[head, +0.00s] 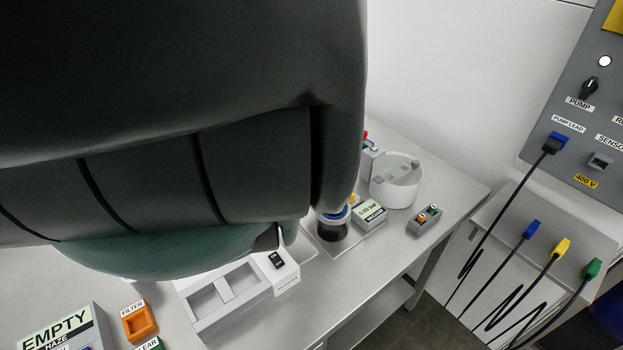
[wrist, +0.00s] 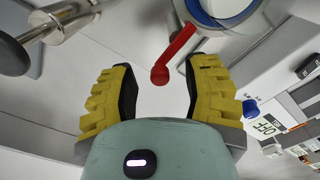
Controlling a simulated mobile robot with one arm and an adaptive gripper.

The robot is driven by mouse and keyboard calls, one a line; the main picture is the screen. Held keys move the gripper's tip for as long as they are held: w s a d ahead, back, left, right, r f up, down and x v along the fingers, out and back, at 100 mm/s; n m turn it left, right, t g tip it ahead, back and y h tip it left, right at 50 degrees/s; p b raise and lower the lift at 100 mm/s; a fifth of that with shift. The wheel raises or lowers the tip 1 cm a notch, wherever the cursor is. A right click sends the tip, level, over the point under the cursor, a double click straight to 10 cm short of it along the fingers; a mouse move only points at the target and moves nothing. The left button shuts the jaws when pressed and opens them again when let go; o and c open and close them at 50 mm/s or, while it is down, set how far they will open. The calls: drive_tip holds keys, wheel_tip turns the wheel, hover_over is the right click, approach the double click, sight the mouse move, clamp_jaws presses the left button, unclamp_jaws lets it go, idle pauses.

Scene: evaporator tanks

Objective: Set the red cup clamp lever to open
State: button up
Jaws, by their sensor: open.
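The red clamp lever (wrist: 173,56) shows in the wrist view, ending in a round red knob. It slants from a blue and white round body (wrist: 218,12) at the top, down and left to the knob. My gripper (wrist: 163,78) is open, with yellow ridged fingers on either side of the knob. The knob lies between the fingers, nearer the right one, and I cannot tell whether it touches. In the head view my arm covers much of the scene, and the lever is hidden or not clear there. A blue-rimmed dark cup (head: 333,224) shows beside my arm.
A white bench (head: 440,186) carries a white round pot (head: 397,181), a small display box (head: 369,212), a grey button box (head: 424,220) and an orange filter holder (head: 139,321). A grey panel (head: 570,130) with cables stands at the right. In the wrist view, a metal cylinder (wrist: 68,18) is upper left.

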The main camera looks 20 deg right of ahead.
drive_tip(key=shift+o, duration=0.4)
clamp_jaws()
drive_tip(key=shift+m, duration=0.3)
drive_tip(key=shift+s+d+m+b, duration=0.3)
drive_tip(key=shift+d+m+b, duration=0.3)
drive_tip(key=shift+m, duration=2.3)
drive_tip(key=shift+s+d+m+b, duration=0.25)
drive_tip(key=shift+d+m+b, duration=0.35)
drive_tip(key=shift+m, duration=2.3)
drive_tip(key=shift+s+d+m+b, duration=0.3)
drive_tip(key=shift+d+m+b, duration=0.3)
drive_tip(key=shift+m, duration=2.3)
drive_tip(key=shift+c, duration=0.4)
unclamp_jaws()
